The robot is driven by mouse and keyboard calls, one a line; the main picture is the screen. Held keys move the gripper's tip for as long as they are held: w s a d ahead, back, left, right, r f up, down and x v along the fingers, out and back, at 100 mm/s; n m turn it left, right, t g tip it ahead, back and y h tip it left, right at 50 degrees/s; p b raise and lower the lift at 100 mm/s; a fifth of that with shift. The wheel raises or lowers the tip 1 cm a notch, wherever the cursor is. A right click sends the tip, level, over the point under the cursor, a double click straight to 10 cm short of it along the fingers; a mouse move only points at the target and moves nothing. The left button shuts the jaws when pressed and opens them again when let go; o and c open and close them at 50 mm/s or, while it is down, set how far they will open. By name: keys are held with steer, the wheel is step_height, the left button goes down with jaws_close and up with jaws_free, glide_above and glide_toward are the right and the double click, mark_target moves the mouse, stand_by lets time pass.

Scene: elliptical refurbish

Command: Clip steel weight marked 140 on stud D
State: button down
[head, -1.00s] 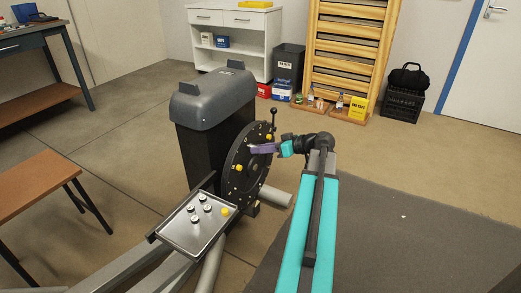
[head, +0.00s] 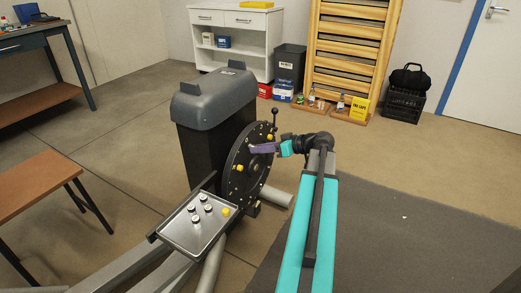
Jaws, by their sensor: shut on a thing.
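The black disc (head: 240,183) stands upright on the right side of the machine, with several small studs and yellow pieces (head: 270,137) on its face. Stud letters are too small to read. My gripper (head: 251,149), with purple fingers, is at the upper middle of the disc's face, fingertips towards it. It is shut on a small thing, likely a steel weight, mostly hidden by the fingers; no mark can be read. I cannot tell whether it touches a stud. Several other steel weights (head: 207,208) stand on the metal tray (head: 190,238).
A yellow piece (head: 226,211) lies at the tray's right edge. The grey machine housing (head: 215,95) rises behind the disc. A black lever (head: 274,117) sticks up at the disc's top right, near my gripper. A brown bench (head: 40,190) is at left.

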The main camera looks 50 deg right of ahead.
steer(key=shift+w+a, duration=0.1)
steer(key=shift+w, duration=0.25)
stand_by(0.7)
steer(key=c, duration=1.5)
jaws_free()
steer(key=shift+s, duration=0.1)
steer(key=p+v, duration=0.3)
steer(key=v, duration=1)
steer(key=shift+s+r, duration=0.1)
steer(key=shift+s, duration=0.2)
steer(key=shift+s, duration=0.15)
